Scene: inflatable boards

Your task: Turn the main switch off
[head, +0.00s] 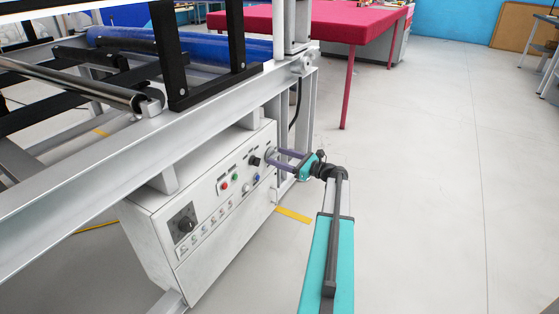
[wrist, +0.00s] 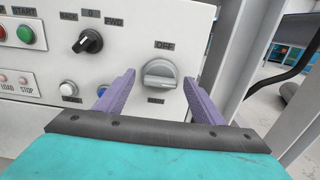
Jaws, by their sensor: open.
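The main switch (wrist: 160,74) is a grey rotary knob on the white control panel. In the wrist view "OFF" is printed above it and a smaller label, hard to read, below it. Its grip bar lies roughly level, slightly tilted. My gripper (wrist: 158,82) is open, with one purple finger on each side of the knob. The fingers appear apart from the knob; how near the tips are to the panel is hard to tell. In the head view my gripper (head: 284,161) reaches the right end of the control box (head: 160,225), and its fingers partly hide the knob.
A black selector knob (wrist: 88,41), a green button (wrist: 25,34) and a white button (wrist: 68,88) sit left of the switch. A blue button (wrist: 102,90) is partly behind the left finger. A metal frame post (wrist: 236,50) stands close on the right. Open floor (head: 430,200) lies to the right.

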